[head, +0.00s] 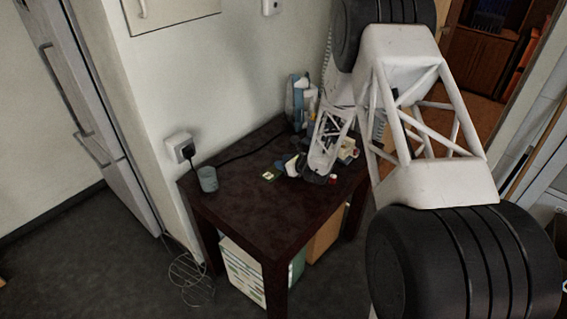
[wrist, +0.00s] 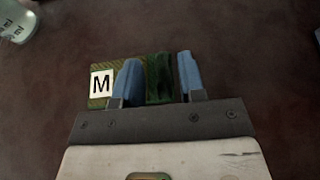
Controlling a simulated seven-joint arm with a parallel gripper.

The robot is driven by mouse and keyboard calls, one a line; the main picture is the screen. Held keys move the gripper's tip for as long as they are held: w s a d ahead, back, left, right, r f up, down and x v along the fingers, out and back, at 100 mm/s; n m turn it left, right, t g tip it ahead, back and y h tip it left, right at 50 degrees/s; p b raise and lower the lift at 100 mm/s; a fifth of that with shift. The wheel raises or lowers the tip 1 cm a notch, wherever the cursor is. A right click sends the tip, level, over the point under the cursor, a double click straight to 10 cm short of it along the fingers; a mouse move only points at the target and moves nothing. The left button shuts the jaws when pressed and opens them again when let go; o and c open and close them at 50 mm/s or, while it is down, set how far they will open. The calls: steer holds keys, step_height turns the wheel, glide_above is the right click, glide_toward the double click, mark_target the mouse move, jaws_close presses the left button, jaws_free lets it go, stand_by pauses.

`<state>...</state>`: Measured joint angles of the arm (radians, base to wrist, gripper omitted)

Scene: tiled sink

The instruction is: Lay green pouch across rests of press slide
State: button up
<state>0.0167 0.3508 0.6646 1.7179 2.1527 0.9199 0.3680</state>
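The green pouch (wrist: 158,78) lies on the dark table, with a white label marked M on its left part. In the head view my gripper (head: 283,169) is low, right beside the pouch. I cannot make out the press slide or its rests.
A glass cup (head: 208,180) stands at the table's left, also in the wrist view's top left corner (wrist: 18,18). Clutter, including a blue-and-white bottle (head: 299,100), fills the back and right. A black cable (head: 240,155) runs along the wall. The table's front (head: 262,212) is clear.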

steer(key=shift+d+r, duration=0.1)
steer(key=shift+r, duration=0.05)
steer(key=shift+s+d+r, duration=0.25)
steer(key=shift+s+d, duration=0.1)
steer(key=v, duration=1)
steer(key=shift+s+d+r, duration=0.15)
steer(key=shift+s+d, duration=0.05)
steer(key=shift+s, duration=0.05)
stand_by(0.5)
steer(key=s+a+r+n+g, duration=0.35)
steer(key=s+r+n, duration=0.35)
steer(key=s+r, duration=0.35)
steer(key=s+a+r+n+g, duration=0.35)
steer(key=s+r+n, duration=0.45)
steer(key=r, duration=0.4)
steer(key=s+d+r+n+h, duration=0.3)
steer(key=s+n, duration=0.1)
steer(key=s, duration=0.5)
steer(key=s+d+r+n+h, duration=0.3)
steer(key=s+r+n, duration=0.1)
steer(key=s, duration=0.5)
steer(key=s+d+r+n+h, duration=0.3)
steer(key=s+d, duration=0.1)
steer(key=s, duration=0.6)
steer(key=shift+r+n+h, duration=0.4)
